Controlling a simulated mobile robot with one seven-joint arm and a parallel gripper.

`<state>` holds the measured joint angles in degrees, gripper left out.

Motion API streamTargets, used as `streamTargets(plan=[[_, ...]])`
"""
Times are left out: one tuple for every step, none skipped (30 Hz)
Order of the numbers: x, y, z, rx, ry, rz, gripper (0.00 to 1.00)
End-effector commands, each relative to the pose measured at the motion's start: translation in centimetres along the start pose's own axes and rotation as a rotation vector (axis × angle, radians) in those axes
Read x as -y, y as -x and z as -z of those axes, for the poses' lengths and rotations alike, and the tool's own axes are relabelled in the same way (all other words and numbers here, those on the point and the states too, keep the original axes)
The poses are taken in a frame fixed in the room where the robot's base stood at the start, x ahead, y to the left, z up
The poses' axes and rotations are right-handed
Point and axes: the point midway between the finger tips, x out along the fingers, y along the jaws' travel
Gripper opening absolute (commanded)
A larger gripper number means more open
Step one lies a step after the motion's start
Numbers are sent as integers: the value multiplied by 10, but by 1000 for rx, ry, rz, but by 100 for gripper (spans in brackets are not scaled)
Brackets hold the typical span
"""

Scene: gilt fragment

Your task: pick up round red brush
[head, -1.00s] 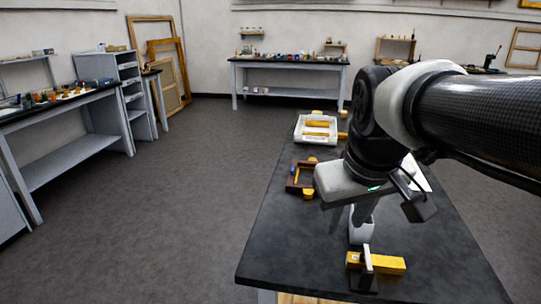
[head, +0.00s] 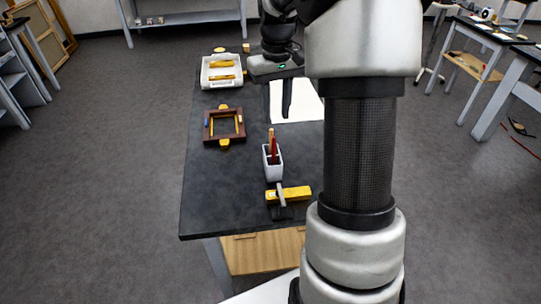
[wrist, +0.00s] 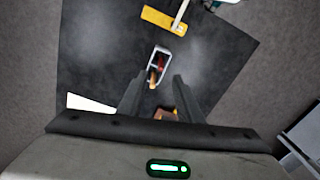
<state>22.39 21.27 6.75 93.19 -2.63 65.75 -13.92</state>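The round red brush (head: 274,150) stands in a small light grey cup (head: 273,168) on the black table, beside an orange-brown handle (head: 271,135). In the wrist view, the cup (wrist: 160,52) lies beyond my fingertips, with a red piece (wrist: 161,62) and an orange-brown tip (wrist: 152,76) showing. The brush's lower end is hidden inside the cup. My gripper (head: 277,110) points down behind the cup in the head view, apart from it. Its fingers (wrist: 158,80) are spread and hold nothing.
A yellow block with a grey upright piece (head: 288,194) lies in front of the cup. A brown frame with yellow clamps (head: 209,130) and a white tray (head: 204,74) lie to the left. A white sheet (head: 300,107) lies behind. Bare table surrounds the frame's front.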

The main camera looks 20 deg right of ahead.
Motion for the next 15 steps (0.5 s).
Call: streamTargets(plan=[[0, -13, -1, 5, 0, 2, 32], [0, -20, -1, 5, 0, 1, 32], [0, -28, -1, 4, 1, 1, 32], [0, -35, -1, 4, 1, 1, 32], [0, -41, -1, 4, 1, 0, 32], [0, -48, -1, 5, 1, 0, 32], [0, -53, -1, 3, 1, 0, 32], [0, -57, 0, 2, 1, 0, 32], [0, -62, 0, 2, 1, 0, 32], [0, -66, 0, 2, 1, 0, 32], [0, -68, 0, 2, 0, 0, 32], [0, -70, 0, 2, 0, 0, 32], [0, -72, 0, 1, 0, 0, 32], [0, -73, 0, 1, 0, -1, 32], [0, -75, 0, 0, 0, -1, 32]])
